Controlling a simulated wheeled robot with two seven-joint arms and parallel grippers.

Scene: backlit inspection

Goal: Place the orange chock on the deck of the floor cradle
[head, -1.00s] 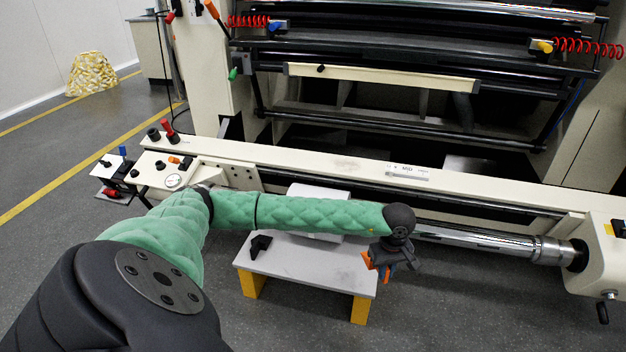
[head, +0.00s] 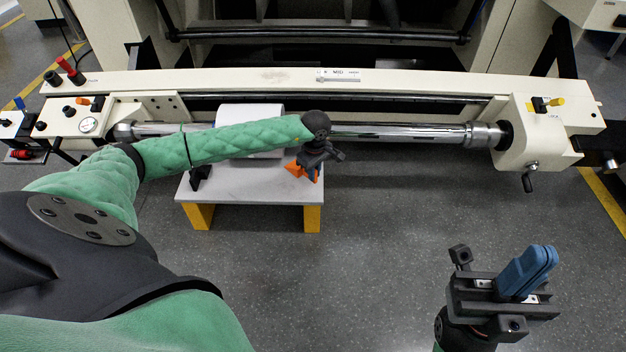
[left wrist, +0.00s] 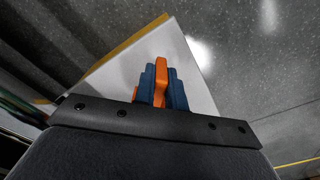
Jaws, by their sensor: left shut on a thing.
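The floor cradle has a light grey deck (head: 255,190) on yellow legs, standing below the machine's long beam. My left gripper (head: 317,160) is over the deck's right end, shut on the orange chock (head: 303,172). In the left wrist view the orange chock (left wrist: 160,82) sits between the blue fingers (left wrist: 161,92), with the pale deck (left wrist: 196,72) behind it. I cannot tell whether the chock touches the deck. My right gripper (head: 528,273) is at the lower right, away from the cradle. Its blue fingers are together and hold nothing visible.
A black chock (head: 200,176) stands at the deck's left end. A white roll (head: 250,112) lies behind my left forearm. A chrome shaft (head: 400,132) runs below the cream beam (head: 270,80) to the right-hand housing (head: 540,130). The floor right of the cradle is clear.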

